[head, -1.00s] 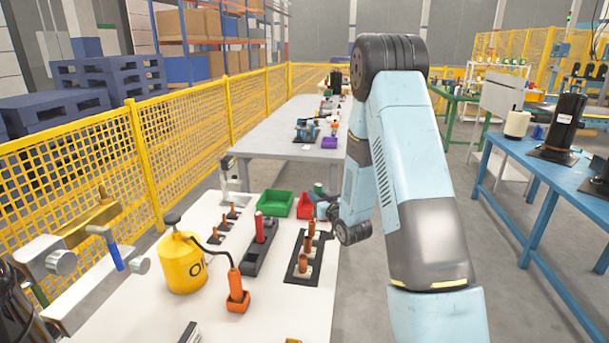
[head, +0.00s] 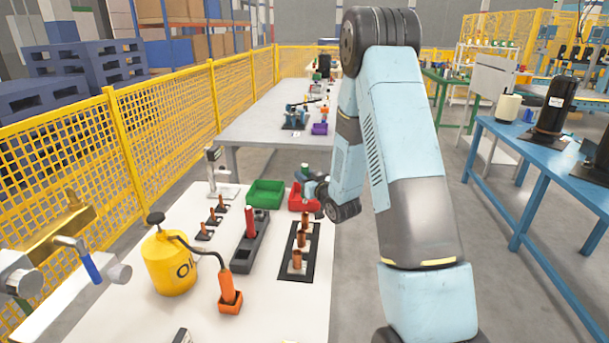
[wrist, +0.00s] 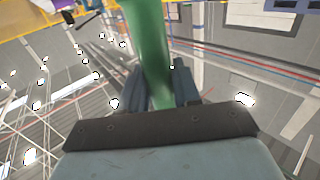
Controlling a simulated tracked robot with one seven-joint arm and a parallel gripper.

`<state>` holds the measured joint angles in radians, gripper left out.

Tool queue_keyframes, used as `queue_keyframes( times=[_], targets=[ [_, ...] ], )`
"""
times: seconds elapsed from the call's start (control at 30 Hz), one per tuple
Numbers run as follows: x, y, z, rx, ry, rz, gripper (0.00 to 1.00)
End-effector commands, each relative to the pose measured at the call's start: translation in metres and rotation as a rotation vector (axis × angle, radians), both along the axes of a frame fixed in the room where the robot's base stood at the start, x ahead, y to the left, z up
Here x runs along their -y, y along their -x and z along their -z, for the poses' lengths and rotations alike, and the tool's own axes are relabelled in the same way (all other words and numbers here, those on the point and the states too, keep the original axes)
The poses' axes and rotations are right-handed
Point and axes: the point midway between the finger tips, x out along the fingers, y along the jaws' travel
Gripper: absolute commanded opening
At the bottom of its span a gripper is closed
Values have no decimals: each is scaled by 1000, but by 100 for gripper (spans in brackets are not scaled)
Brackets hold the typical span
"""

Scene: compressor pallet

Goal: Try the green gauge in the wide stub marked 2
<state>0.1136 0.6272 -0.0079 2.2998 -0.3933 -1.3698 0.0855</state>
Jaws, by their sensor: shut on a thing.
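My gripper (wrist: 156,88) is shut on the green gauge (wrist: 149,40), a smooth green cylinder that runs up out of the wrist view between the fingers. In the head view only a small green end of the gauge (head: 305,169) shows, above the red bin; my arm partly hides the gripper (head: 313,181). Three wider copper stubs (head: 303,240) stand upright in a row on a black plate (head: 287,272), nearer than the gripper and apart from it. Their marks are too small to read, so I cannot tell which is 2. Several thinner copper stubs (head: 211,221) stand to the left.
A red gauge (head: 250,221) stands in a dark grey rack (head: 243,258). A green bin (head: 266,193) and a red bin (head: 298,201) sit behind. A yellow oil can (head: 168,265) with an orange-tipped hose is at front left. The white table (head: 285,310) is bare around the black plate.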

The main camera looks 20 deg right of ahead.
Motion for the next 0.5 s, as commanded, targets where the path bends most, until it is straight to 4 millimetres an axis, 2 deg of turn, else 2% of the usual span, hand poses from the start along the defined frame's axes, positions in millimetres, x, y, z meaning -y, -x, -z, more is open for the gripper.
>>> queue_keyframes(
  times=[0.5],
  targets=[
    [0, 0, 36, 0, 0, 1, 2]
  ],
)
